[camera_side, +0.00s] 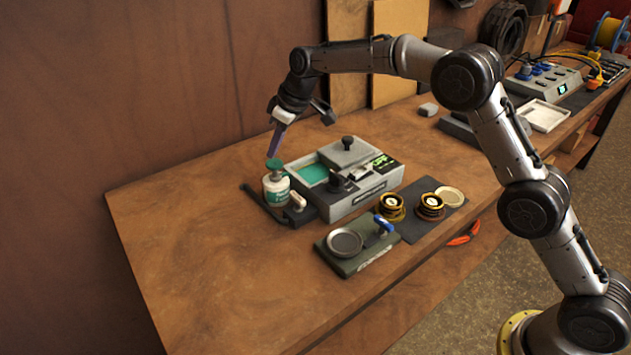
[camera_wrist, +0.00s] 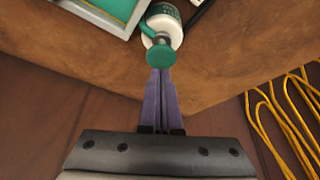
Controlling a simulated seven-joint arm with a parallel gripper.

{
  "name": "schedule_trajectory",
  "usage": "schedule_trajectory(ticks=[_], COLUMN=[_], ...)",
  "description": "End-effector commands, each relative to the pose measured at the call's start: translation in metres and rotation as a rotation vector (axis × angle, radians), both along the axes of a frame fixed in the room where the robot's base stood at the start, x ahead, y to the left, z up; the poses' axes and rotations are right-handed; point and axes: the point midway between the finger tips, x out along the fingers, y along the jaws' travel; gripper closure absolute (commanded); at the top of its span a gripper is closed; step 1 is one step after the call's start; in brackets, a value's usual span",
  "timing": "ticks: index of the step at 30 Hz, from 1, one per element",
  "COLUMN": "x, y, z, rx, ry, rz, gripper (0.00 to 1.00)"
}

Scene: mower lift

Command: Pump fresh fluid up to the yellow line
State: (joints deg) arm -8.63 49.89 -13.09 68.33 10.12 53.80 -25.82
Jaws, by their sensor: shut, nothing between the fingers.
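A white bottle with a green label and a green pump top (camera_side: 274,164) stands upright at the left end of a grey bath unit (camera_side: 362,198). The bath holds green fluid (camera_side: 313,174) in its open window. My gripper (camera_side: 275,151) is shut and empty, with its purple fingers pointing down at the pump top. In the wrist view the fingertips (camera_wrist: 160,72) meet the edge of the green pump top (camera_wrist: 161,56); whether they touch it I cannot tell. The bottle body (camera_wrist: 163,25) shows beyond it. I cannot make out a yellow line in either view.
A green stand with a round dish (camera_side: 345,242) and a blue-handled valve sits in front of the bath. Brass-coloured round parts (camera_side: 430,205) lie on a dark mat to the right. The table's left side is clear. Yellow cables (camera_wrist: 285,125) show in the wrist view.

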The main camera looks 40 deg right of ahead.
Motion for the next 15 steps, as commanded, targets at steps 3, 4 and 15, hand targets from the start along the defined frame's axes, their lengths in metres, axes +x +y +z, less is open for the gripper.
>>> schedule_trajectory(ticks=[3,4,15], x=[0.0,0.0,0.0], y=[0.0,0.0,0.0], z=[-0.001,-0.002,-0.015], rx=[0.0,0.0,0.0], ry=[0.0,0.001,0.001], rz=[0.0,0.0,0.0], gripper=[1.0,1.0,1.0])
